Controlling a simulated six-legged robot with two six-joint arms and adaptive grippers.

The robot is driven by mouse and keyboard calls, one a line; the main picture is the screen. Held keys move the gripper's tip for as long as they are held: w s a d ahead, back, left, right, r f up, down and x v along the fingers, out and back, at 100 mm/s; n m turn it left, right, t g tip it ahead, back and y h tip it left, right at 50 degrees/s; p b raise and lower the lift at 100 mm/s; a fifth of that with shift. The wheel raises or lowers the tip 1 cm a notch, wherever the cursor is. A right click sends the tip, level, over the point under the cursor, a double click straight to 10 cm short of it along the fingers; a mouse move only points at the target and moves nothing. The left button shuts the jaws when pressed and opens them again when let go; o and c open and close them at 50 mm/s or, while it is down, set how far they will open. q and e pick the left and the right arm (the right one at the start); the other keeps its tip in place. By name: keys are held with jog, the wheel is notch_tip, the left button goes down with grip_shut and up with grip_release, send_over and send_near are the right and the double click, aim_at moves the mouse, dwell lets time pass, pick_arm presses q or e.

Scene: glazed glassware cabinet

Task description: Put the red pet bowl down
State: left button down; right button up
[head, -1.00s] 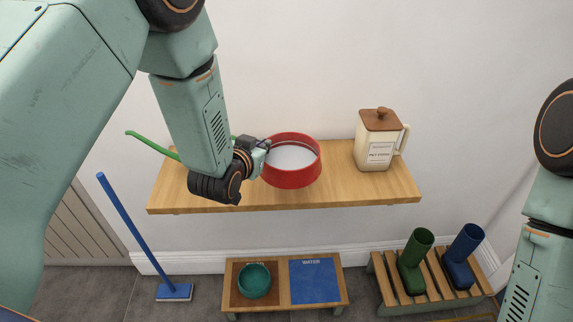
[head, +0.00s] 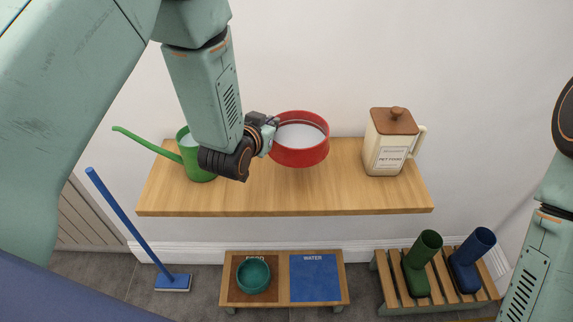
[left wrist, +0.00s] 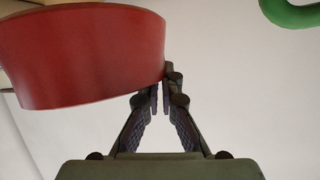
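The red pet bowl (head: 300,152), with a pale inside, is held level above the wooden wall shelf (head: 290,197). My left gripper (head: 272,135) is at the bowl's left side, shut on its wall. In the left wrist view the fingers (left wrist: 160,95) are nearly together at the right edge of the bowl (left wrist: 80,60). The grip itself is partly hidden. My right gripper is out of view; only its arm shows at the right edge.
A green watering can (head: 195,165) and a pet food jar (head: 390,145) stand on the shelf. Below is a low stand with a teal bowl (head: 254,277) on the food mat and a bare blue water mat (head: 314,280). A boot rack (head: 440,285) and blue broom (head: 130,225) flank it.

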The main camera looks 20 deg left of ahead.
pick_arm(q)
jog(key=shift+w+d, duration=0.3)
jog(key=shift+d, duration=0.05)
jog(key=shift+s+d+f, duration=0.1)
jog(key=shift+f, duration=0.25)
jog(key=f, duration=0.4)
jog(key=shift+s+a+f, duration=0.15)
jog(key=shift+a+f, duration=0.2)
jog(key=shift+a, duration=0.05)
jog(key=shift+f, duration=0.3)
jog(key=f, duration=0.3)
jog(key=shift+s+d, duration=0.1)
jog(key=shift+d, duration=0.2)
jog(key=shift+a+f, duration=0.1)
jog(key=shift+f, duration=0.15)
jog(key=shift+a+f, duration=0.15)
jog(key=shift+w, duration=0.2)
jog(key=shift+f, duration=0.1)
